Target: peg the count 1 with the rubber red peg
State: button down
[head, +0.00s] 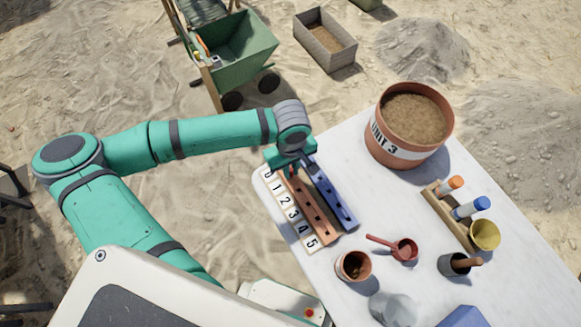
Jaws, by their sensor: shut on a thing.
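The count board lies on the near left edge of the table. Its white number strip (291,220) runs from 0 at the far end to 5 at the near end. Beside the strip is a red-brown bar (319,221) with dark holes, and a blue bar (334,200) with dark holes lies to its right. My gripper (287,168) is over the far end of the board, close to the counts 0 and 1, pointing down. It is shut on a peg, which the fingers hide. I cannot tell whether the peg touches the red-brown bar.
A terracotta pot (405,140) marked UNIT 3 stands at the far side of the table (400,205). A wooden rack (448,214) with capped tubes, a yellow bowl (485,235), a red scoop (403,249), a small pot (353,265) and a dark cup (454,264) stand nearer.

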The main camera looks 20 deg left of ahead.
jog(key=shift+f, duration=0.75)
jog(key=c, duration=1.7)
grip_release()
notch_tip(320, 180, up, 11)
jog(key=shift+f, duration=0.1)
